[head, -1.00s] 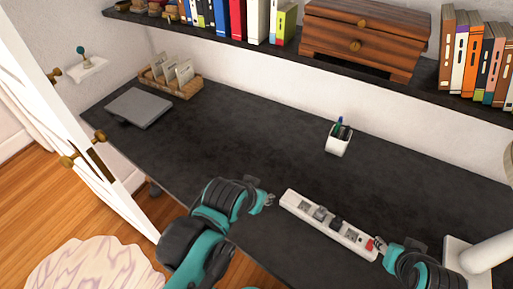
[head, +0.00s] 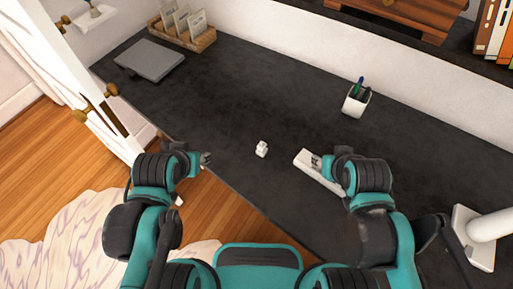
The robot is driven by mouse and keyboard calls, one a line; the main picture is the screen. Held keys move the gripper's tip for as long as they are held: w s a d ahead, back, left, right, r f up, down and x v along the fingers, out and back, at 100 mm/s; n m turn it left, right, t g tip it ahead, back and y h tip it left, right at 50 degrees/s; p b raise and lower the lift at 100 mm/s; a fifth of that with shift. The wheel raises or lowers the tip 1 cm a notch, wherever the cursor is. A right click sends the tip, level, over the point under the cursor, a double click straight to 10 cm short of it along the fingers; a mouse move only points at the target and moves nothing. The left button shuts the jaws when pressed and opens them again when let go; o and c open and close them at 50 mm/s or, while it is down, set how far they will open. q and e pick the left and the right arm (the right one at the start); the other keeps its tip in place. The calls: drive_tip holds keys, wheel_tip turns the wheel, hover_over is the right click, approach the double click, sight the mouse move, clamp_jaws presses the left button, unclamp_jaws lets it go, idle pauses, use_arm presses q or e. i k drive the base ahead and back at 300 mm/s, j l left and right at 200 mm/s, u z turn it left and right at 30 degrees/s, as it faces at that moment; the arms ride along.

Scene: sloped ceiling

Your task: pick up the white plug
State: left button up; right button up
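A small white plug (head: 262,149) rests on the black desk, near its front edge, clear of both grippers. My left gripper (head: 206,160) is to the left of the plug, by the desk's front edge. It seems to hold nothing, but its fingers are too small to judge. My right gripper (head: 317,162) is to the right of the plug, over the white power strip (head: 304,156). Its fingertips are at or just above the strip, and whether they grip anything is unclear. My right arm hides much of the strip.
A white pen cup (head: 355,104) stands toward the back of the desk (head: 240,100). A grey closed laptop (head: 150,60) and a wooden card holder (head: 202,41) are at the far left. A white lamp base (head: 474,245) is at the right. The desk's middle is clear.

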sight(262, 150)
drive_tip(key=z, duration=1.25)
drive_tip(key=u, duration=1.25)
drive_tip(key=i+j+z, duration=0.1)
drive_tip(key=j+z, duration=0.15)
drive_tip(key=j, duration=0.35)
drive_tip(key=i+j+z, duration=0.2)
drive_tip(key=j, duration=0.4)
drive_tip(key=k, duration=0.1)
